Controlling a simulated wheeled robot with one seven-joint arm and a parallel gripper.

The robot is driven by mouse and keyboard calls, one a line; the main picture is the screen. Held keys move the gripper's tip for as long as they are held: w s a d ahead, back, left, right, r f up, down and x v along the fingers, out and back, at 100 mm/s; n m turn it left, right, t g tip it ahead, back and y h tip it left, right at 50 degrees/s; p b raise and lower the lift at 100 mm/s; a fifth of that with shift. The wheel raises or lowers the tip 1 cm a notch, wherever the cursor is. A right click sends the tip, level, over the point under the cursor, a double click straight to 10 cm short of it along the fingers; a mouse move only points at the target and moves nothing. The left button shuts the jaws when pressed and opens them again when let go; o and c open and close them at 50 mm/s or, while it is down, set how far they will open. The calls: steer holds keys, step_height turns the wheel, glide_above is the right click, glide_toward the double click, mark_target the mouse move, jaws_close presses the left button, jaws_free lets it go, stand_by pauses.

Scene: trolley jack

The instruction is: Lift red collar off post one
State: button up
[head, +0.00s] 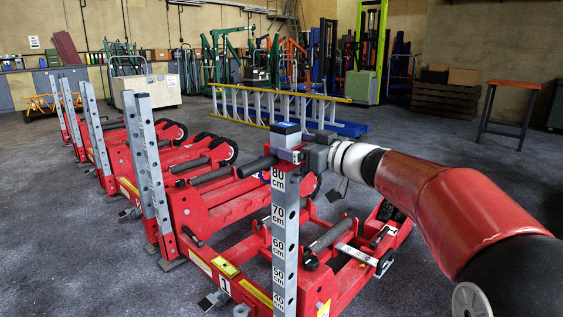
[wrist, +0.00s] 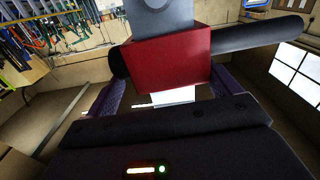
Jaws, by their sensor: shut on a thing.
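The red collar (wrist: 168,58) fills the middle of the wrist view, with black bar handles (wrist: 258,36) sticking out on both sides. My gripper (wrist: 166,88) is shut on it, with a purple finger on each side. In the head view my gripper (head: 290,155) is at the top of the nearest grey post (head: 285,235), just above its 80 cm mark.
The red jack frame (head: 245,285), marked 1, spreads around the post's foot. More red jacks with grey posts (head: 150,165) stand in a row to the left. A yellow ladder (head: 275,106) and a wooden crate (head: 152,91) are behind.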

steer(key=shift+r+p, duration=1.9)
steer(key=shift+r, duration=3.85)
step_height(320, 180, up, 5)
steer(key=shift+p, duration=1.15)
